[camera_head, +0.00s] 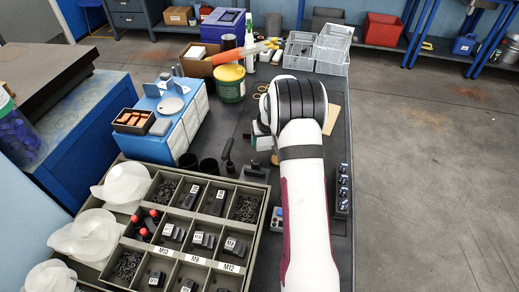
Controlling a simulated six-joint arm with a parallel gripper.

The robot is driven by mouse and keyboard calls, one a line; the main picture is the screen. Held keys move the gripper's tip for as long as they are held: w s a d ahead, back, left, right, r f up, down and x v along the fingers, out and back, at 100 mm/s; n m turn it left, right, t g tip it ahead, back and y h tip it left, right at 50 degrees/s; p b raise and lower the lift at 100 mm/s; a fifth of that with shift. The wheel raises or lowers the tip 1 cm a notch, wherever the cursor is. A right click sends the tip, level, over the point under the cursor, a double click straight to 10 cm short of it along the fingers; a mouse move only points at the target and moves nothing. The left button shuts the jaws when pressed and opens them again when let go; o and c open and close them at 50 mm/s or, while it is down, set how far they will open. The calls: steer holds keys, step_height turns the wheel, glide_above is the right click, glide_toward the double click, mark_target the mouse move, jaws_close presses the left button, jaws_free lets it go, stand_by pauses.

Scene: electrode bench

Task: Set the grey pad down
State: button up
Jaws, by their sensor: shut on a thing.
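My arm reaches forward from the bottom of the picture, and its black joint and white link cover the middle of the bench. My gripper does not show; the arm hides it, and I cannot see what is at its end. A small grey, flat-topped block (160,127) sits on the near end of the blue-topped box, right beside a small brown tray (119,122) of orange-brown blocks. I cannot tell whether this grey block is the grey pad. No other clear grey pad shows.
The blue-topped box (151,148) also carries a pale round dish (171,106). A compartment tray (262,188) of small parts fills the near left. A yellow-green tub (230,83) and wire baskets (298,50) stand farther back. A dark rack (343,188) stands at the bench's right edge.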

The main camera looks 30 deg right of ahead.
mark_target(260, 156)
steer(key=shift+w+a+f, duration=0.35)
steer(key=shift+w+f, duration=0.05)
steer(key=shift+w, duration=0.15)
steer(key=shift+w+a+f, duration=0.1)
steer(key=shift+w+f, duration=0.05)
steer(key=shift+f, duration=1.95)
steer(key=shift+f, duration=0.1)
